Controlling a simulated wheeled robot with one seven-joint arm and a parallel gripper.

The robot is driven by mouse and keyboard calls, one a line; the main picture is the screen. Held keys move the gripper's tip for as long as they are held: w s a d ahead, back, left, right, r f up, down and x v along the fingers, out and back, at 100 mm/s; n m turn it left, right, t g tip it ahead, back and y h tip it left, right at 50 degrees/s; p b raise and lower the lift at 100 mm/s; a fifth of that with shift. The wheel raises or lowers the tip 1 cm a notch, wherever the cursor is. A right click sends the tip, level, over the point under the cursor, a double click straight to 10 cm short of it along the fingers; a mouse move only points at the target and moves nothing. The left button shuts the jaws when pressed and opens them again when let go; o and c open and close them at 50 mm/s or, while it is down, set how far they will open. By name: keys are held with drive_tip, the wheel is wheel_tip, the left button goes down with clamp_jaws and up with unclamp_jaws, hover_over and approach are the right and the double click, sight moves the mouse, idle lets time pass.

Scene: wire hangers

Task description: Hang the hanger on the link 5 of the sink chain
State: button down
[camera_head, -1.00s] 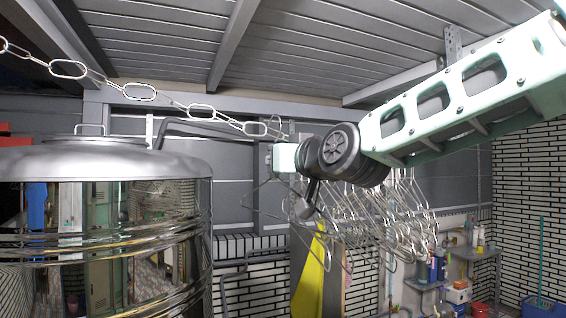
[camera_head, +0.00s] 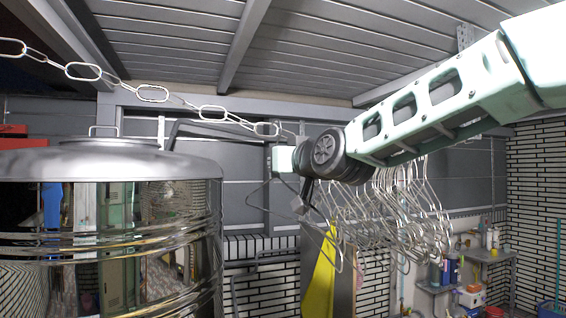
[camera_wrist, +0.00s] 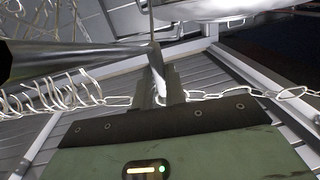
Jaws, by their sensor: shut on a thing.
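The silver sink chain (camera_head: 152,93) slopes from the upper left down to the right in the head view, with long oval links. A link near its right end (camera_head: 267,129) is just left of and above my wrist; beyond it the chain is hard to follow. My gripper (camera_wrist: 158,72) is shut on a wire hanger, a thin part of which (camera_wrist: 151,22) rises from the fingertips in the wrist view. In the head view the hanger's thin wire seems to hang below my wrist; its hook is not clear. The chain (camera_wrist: 205,96) passes behind the fingers in the wrist view.
Several wire hangers (camera_head: 410,205) hang in a row right of and below my wrist. A large shiny metal tank (camera_head: 110,165) stands at left under the chain. A yellow board (camera_head: 321,275) stands below. Shelves with bottles (camera_head: 440,270) are at lower right.

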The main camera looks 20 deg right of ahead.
drive_tip(key=shift+w+f, duration=0.1)
drive_tip(key=shift+w, duration=0.55)
drive_tip(key=shift+w+a+f+b, duration=0.1)
drive_tip(key=shift+w+f+b, duration=0.25)
drive_tip(key=shift+f+b, duration=0.25)
drive_tip(key=shift+w+a+f+b, duration=0.1)
drive_tip(key=shift+w+f+b, duration=0.1)
drive_tip(key=shift+w, duration=0.3)
drive_tip(key=shift+w+a+f+b, duration=0.1)
drive_tip(key=shift+w+f+b, duration=0.1)
drive_tip(key=shift+w, duration=0.25)
drive_tip(key=shift+f+b, duration=0.25)
drive_tip(key=shift+b, duration=0.1)
drive_tip(key=c, duration=1.4)
unclamp_jaws()
drive_tip(key=shift+o, duration=0.2)
drive_tip(key=shift+s, duration=0.1)
